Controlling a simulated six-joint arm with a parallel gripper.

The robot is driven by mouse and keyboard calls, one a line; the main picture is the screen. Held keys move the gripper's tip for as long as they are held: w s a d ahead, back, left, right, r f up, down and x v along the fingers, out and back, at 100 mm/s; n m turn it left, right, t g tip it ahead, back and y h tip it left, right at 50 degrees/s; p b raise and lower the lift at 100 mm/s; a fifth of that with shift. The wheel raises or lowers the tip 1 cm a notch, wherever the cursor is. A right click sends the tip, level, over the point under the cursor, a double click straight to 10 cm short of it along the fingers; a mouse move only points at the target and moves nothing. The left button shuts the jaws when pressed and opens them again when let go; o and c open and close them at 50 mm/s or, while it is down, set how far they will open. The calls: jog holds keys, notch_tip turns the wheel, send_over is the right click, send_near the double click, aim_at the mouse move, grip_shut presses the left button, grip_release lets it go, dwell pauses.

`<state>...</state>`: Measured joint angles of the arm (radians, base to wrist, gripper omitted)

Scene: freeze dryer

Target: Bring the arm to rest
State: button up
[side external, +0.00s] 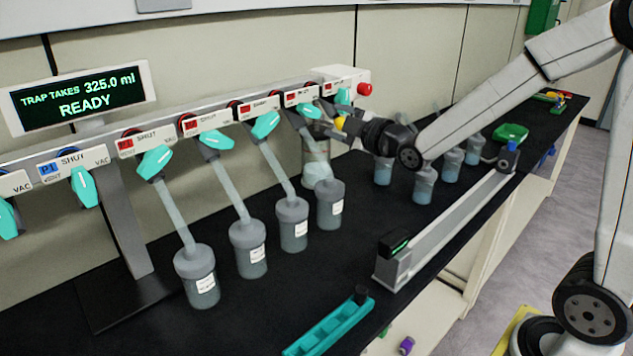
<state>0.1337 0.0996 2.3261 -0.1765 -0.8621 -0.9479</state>
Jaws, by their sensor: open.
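My gripper (325,120) is at the right end of the valve manifold (220,115). Its jaws are open, close to the last teal valve handles (309,111). Whether a finger touches a handle is hard to tell. My arm reaches in from the right, with the wrist bent low over the bench. Several grey-capped flasks (250,248) hang by tubes from the manifold's valves. A display (80,98) at the left reads "TRAP TAKES 325.0 ml READY".
A long grey rail unit (450,220) lies on the black bench (300,290) below my arm. Several loose flasks (425,185) stand behind it. A teal rack (328,328) sits at the front edge. A red knob (364,89) ends the manifold. A green dish (511,132) is at right.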

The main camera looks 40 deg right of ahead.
jog(key=shift+f, duration=0.1)
jog(key=s+a+f+m+g, duration=0.2)
jog(key=s+f+m+g, duration=0.4)
jog(key=s+f, duration=0.4)
jog(key=s+a+f+m+g, duration=0.2)
jog(key=s+f+m+g, duration=0.4)
jog(key=s+f+g, duration=0.3)
jog(key=shift+s+f, duration=0.35)
jog(key=shift+s, duration=0.15)
